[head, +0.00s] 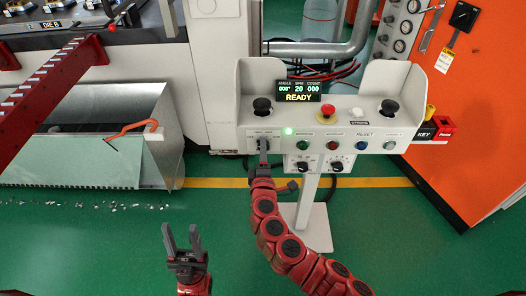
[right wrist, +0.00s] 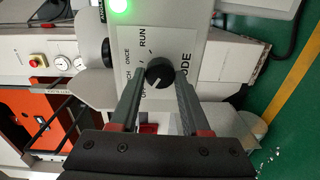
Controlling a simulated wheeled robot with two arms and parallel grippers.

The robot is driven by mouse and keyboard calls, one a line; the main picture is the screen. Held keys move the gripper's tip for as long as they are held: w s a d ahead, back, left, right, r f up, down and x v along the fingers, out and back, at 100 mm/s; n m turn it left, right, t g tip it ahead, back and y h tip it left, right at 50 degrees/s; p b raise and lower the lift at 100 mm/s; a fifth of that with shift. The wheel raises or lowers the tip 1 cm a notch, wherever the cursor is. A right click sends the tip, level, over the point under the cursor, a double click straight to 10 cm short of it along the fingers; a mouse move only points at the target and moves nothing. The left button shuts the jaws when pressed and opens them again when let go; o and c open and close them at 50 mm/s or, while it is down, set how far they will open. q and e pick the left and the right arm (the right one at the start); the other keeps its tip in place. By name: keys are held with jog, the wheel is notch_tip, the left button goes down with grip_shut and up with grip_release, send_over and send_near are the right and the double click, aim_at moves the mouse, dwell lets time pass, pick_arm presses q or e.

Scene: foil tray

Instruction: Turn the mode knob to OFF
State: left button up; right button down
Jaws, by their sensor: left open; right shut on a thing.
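The mode knob (right wrist: 159,72) is black and round, on a white label plate (right wrist: 185,45) reading MODE, RUN and ONCE; other words are partly covered by a finger. A pale mark shows on the knob's lower-left side in the right wrist view; its exact setting is hard to read. My right gripper (head: 263,148) is at the left front of the control console (head: 345,125), its fingers shut on either side of the knob, which it hides in the head view. My left gripper (head: 182,240) is open and empty above the green floor, well away from the console.
The console has a READY display (head: 299,91), a red mushroom button (head: 403,112), a green light (head: 288,132), several push buttons and two lower knobs (head: 303,167). A metal chute (head: 85,150) stands left, an orange cabinet (head: 480,110) right.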

jog(key=shift+c, duration=1.8)
grip_release()
jog(key=shift+s, duration=0.1)
jog(key=s+b, duration=0.1)
jog(key=s, duration=1.6)
jog(key=shift+s+r+b, duration=0.15)
jog(key=shift+r+b, duration=0.1)
jog(key=shift+b, duration=0.1)
